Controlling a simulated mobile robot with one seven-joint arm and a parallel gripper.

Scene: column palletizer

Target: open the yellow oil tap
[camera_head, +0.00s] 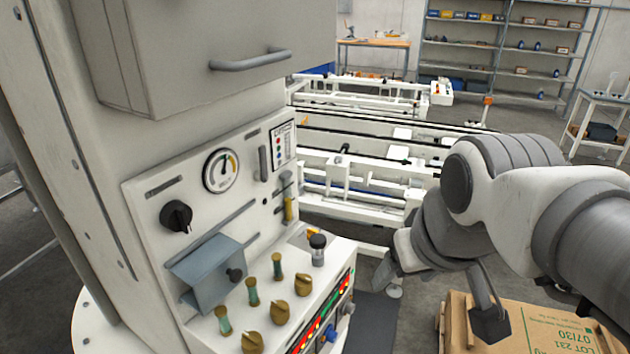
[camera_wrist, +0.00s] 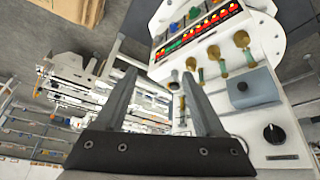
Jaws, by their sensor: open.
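A small yellow handle (camera_head: 289,208) stands on the upright white panel, right of the gauge; I cannot tell for certain that it is the oil tap. Several brass-yellow knobs (camera_head: 279,312) sit on the sloping front, each by a small glass with a brass cap (camera_head: 253,290). Brass knobs also show in the wrist view (camera_wrist: 242,40), at the upper right. My gripper (camera_head: 438,298) is open and empty, right of the panel and apart from it. In the wrist view its two fingers (camera_wrist: 159,74) point towards the console, with nothing between them.
Near the knobs are a blue-grey box (camera_head: 208,270), a black dial (camera_head: 176,215), a black-capped post (camera_head: 318,250) and a lit button strip (camera_head: 325,318). A cardboard box (camera_head: 535,328) lies below my arm. White conveyor frames (camera_head: 375,170) stand behind.

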